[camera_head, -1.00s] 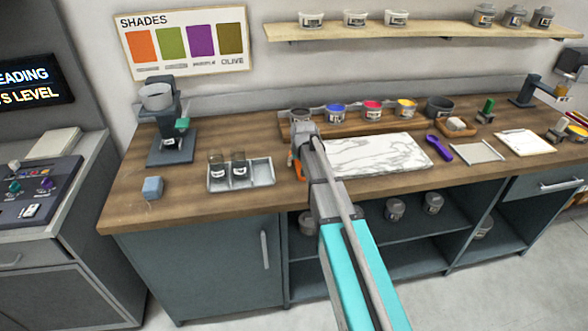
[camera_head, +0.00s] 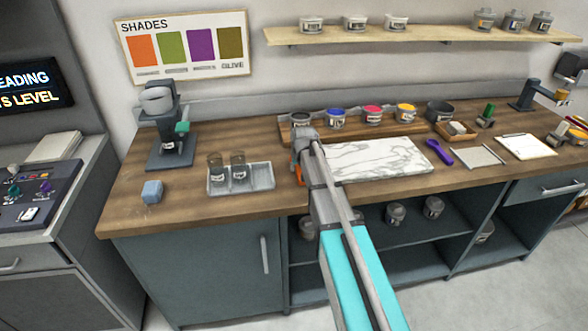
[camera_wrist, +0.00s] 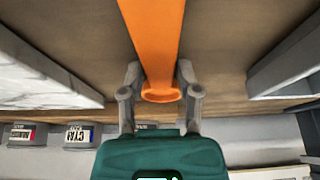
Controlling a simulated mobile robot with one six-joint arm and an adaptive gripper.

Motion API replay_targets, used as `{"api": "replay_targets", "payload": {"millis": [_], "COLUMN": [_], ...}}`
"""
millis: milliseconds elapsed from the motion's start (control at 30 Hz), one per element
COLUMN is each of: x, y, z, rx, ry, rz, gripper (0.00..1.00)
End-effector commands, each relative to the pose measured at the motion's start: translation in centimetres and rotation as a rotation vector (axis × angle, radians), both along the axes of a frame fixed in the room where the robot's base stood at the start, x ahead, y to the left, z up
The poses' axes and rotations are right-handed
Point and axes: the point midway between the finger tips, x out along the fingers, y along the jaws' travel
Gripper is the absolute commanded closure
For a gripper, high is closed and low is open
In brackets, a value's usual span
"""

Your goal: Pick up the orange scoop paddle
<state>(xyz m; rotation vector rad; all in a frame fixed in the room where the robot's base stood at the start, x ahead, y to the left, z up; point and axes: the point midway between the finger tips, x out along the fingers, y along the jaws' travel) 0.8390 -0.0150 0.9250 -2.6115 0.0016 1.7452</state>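The orange scoop paddle (camera_wrist: 158,45) shows in the wrist view as a long orange strip running from the top edge to a rounded, flared end between my fingers. My gripper (camera_wrist: 160,80) has one finger on each side of it near that end, with no clear gap on either side, so it looks shut on the paddle. In the head view my gripper (camera_head: 303,148) is over the worktop, left of the marble slab. Only small orange parts of the paddle (camera_head: 298,173) show there; my arm hides the rest.
A grey tray (camera_head: 262,187) with two dark jars is to the left, and the marble slab (camera_head: 385,157) is close on the right. Paint pots, including a blue one (camera_head: 336,119), stand behind. A purple tool (camera_head: 440,153) lies farther right. Bare wood separates tray and slab.

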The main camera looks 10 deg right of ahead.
Motion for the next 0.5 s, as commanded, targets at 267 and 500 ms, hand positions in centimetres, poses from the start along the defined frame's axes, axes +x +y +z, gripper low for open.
{"api": "replay_targets", "payload": {"millis": [267,500], "x": [0.0,0.01], "y": [0.0,0.01], "z": [0.0,0.0], "rx": [0.0,0.0], "ry": [0.0,0.0], "rz": [0.0,0.0], "gripper": [1.0,1.0]}}
